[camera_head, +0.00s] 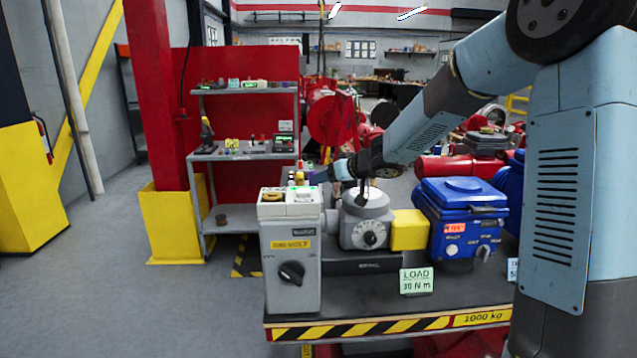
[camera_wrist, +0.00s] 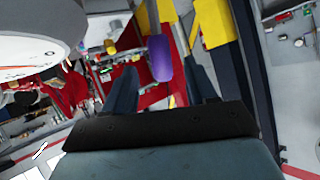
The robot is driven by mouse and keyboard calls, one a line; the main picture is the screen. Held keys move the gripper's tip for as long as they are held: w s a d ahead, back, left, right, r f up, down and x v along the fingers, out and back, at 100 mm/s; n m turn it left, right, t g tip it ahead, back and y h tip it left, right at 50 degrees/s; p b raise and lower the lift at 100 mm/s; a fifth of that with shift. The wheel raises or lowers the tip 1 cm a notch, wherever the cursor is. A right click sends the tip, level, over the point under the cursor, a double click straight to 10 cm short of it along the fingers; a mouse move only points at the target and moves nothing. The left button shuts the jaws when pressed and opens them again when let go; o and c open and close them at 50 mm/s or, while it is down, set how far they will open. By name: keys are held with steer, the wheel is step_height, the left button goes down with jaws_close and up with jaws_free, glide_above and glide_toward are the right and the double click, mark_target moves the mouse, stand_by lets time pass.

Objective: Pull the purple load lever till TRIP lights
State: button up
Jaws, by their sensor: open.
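The purple load lever (camera_wrist: 160,57) shows its rounded grip in the wrist view, between my two dark fingers. My gripper (camera_wrist: 161,68) is open, one finger on each side of the grip with gaps visible. In the head view my gripper (camera_head: 326,174) is beside the grey gearbox (camera_head: 366,218) on the bench, and the lever is mostly hidden there. The blue actuator (camera_head: 462,222) stands right of the gearbox, with a small orange-red display (camera_head: 454,228) on its face. I cannot read which label is TRIP or whether it is lit.
A grey switch box (camera_head: 291,262) with a black knob stands at the bench's left end. A yellow coupling (camera_head: 409,230) joins gearbox and blue actuator. A LOAD 30 N m sign (camera_head: 416,281) stands in front. A grey shelf (camera_head: 245,152) is behind; floor at left is clear.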

steer(key=v, duration=0.8)
steer(key=shift+a+f, duration=0.1)
